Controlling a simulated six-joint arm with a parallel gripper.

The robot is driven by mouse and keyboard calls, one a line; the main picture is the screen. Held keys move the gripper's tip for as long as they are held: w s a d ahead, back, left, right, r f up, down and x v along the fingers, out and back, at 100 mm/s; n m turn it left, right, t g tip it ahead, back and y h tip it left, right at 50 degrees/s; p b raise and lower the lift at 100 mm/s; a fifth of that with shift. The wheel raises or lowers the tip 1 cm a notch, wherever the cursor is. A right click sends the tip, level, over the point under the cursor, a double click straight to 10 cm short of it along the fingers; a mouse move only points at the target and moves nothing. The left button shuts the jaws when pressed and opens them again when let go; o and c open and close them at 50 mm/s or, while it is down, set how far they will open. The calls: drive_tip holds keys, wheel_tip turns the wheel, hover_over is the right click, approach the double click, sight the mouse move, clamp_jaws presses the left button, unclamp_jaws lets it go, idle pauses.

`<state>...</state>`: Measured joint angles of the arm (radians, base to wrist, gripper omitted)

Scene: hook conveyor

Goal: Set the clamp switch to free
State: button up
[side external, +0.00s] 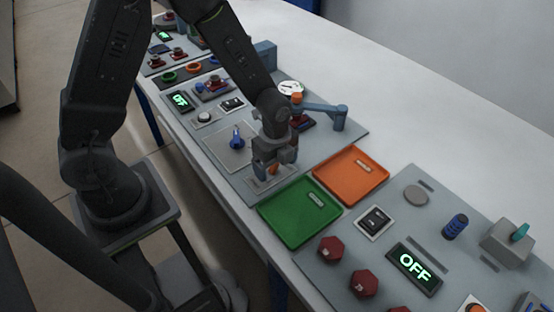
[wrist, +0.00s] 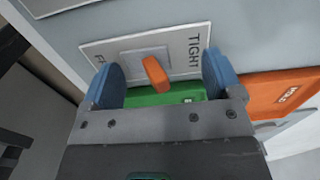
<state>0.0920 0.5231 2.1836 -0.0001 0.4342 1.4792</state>
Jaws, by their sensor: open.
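The clamp switch is a small orange lever (wrist: 156,74) on a pale square base, set in a light plate (wrist: 98,50). The plate reads TIGHT at its right end in the wrist view. The label at its left end starts with F and is partly hidden by a finger. My gripper (wrist: 161,62) is open, with one blue finger on each side of the lever and a gap to both. In the side view my gripper (side external: 274,165) is low over the plate, and the lever (side external: 273,170) shows between the fingers. I cannot tell which setting the lever is at.
A green tray (side external: 283,229) and an orange tray (side external: 342,190) lie beside the plate. A blue knob (side external: 237,138) stands on the other side of my gripper. A blue-grey arm fixture (side external: 333,112) stands behind it. A display reading OFF (side external: 414,264) is at the front right.

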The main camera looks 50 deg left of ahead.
sight(259, 183)
drive_tip(key=shift+s, duration=2.55)
drive_tip(key=shift+w, duration=0.3)
idle(0.4)
drive_tip(key=shift+r, duration=0.5)
wheel_tip(259, 183, up, 6)
idle(0.4)
